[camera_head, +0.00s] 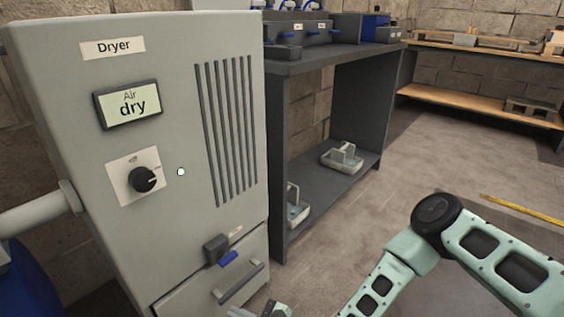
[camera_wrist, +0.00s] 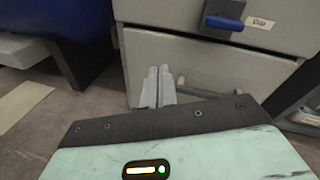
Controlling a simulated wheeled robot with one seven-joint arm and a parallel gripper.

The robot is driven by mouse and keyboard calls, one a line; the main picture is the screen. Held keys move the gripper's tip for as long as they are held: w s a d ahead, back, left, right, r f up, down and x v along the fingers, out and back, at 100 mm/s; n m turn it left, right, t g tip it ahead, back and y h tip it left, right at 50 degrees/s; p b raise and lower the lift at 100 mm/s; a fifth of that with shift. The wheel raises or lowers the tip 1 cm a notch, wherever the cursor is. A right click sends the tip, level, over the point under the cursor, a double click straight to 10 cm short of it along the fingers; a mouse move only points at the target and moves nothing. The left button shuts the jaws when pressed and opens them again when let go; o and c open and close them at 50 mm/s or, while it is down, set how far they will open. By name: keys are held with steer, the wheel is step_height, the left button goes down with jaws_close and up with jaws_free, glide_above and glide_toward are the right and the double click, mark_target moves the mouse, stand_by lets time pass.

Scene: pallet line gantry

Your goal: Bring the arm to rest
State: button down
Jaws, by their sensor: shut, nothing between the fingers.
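My arm (camera_head: 436,243) is mint green and reaches in from the lower right of the head view, bent at a dark joint. Its far end runs down to the bottom edge, where only a small part of my gripper shows, in front of the dryer's lower drawer. In the wrist view my gripper (camera_wrist: 158,84) is shut and empty, its two pale fingers side by side. The fingers appear in front of the lower drawer front (camera_wrist: 205,62); I cannot tell the exact gap.
The grey dryer (camera_head: 228,100) has a screen (camera_head: 128,104) reading "Air dry", a knob (camera_head: 143,179), a lit green lamp (camera_head: 181,171) and a blue lever (camera_head: 228,258). A dark bench (camera_head: 345,60) stands behind it. Open floor (camera_head: 430,150) lies to the right, with a yellow strip (camera_head: 515,206).

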steer(key=s+d+r+n+g+h, duration=0.3)
steer(key=s+d+r+n+h, duration=0.2)
steer(key=d+r+n, duration=0.35)
steer(key=s+d+r+n+g+h, duration=0.2)
steer(key=s+d+r+n+h, duration=0.25)
steer(key=d+r+n, duration=0.45)
steer(key=s+d+r+n+g+h, duration=0.3)
steer(key=s+d+r+n+h, duration=0.3)
steer(key=r+n, duration=0.45)
step_height(320, 180, up, 38)
steer(key=y+p, duration=0.1)
steer(key=p, duration=3.7)
steer(key=shift+w+d+m+p, duration=0.25)
steer(key=shift+w+m+p, duration=0.05)
steer(key=shift+w, duration=0.15)
